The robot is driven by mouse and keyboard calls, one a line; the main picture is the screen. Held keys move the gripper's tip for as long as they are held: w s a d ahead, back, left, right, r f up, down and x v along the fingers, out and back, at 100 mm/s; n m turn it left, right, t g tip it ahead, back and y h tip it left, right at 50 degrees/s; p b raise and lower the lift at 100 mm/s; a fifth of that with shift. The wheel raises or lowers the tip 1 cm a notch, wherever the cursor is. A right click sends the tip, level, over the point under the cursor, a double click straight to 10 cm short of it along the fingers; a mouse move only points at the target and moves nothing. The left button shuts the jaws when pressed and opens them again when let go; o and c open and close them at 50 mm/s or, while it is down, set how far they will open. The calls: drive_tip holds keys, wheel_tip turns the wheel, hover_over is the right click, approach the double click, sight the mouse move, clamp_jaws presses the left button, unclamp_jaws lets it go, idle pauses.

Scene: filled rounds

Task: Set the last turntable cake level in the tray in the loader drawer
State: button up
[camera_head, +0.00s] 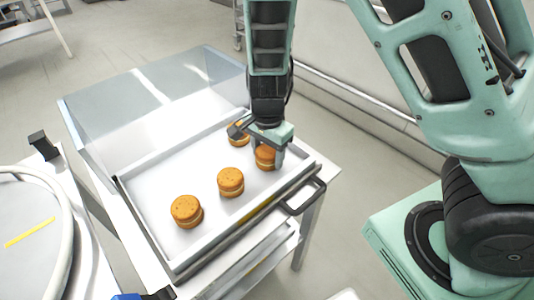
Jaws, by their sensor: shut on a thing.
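My gripper (259,140) is over the right back part of the tray and is shut on a sandwich-style golden cake (265,158). The held cake looks level and is low in the tray; I cannot tell whether it touches the tray floor. The tray (158,182) is light grey with raised walls and sits in the loader drawer (190,265). Other cakes stand in it: one at the front left (187,211), one in the middle (231,181), and one behind my gripper (238,133), partly hidden by it. The turntable (30,262) at the left edge shows no cake on its visible part.
A clear cover (150,95) stands behind the tray. A dark drawer handle (306,197) sticks out at the right front. A yellow strip (30,232) marks the turntable. The tray's left back part is bare.

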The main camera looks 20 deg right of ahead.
sight(267, 150)
drive_tip(key=shift+f, duration=0.15)
drive_tip(key=o, duration=0.7)
wheel_tip(267, 150, up, 12)
drive_tip(key=p, duration=0.3)
drive_tip(key=shift+s+a+r+n+y, duration=0.1)
drive_tip(key=shift+s+a+r+n, duration=1)
drive_tip(key=shift+s+n, duration=2.3)
drive_tip(key=shift+s+a+r+n+y, duration=0.1)
drive_tip(key=shift+s+a+r+n, duration=1)
drive_tip(key=shift+s+n, duration=2.25)
drive_tip(key=shift+s+a+r+n+y, duration=0.1)
drive_tip(key=shift+s+a+r+n, duration=1)
drive_tip(key=shift+s+n, duration=2.25)
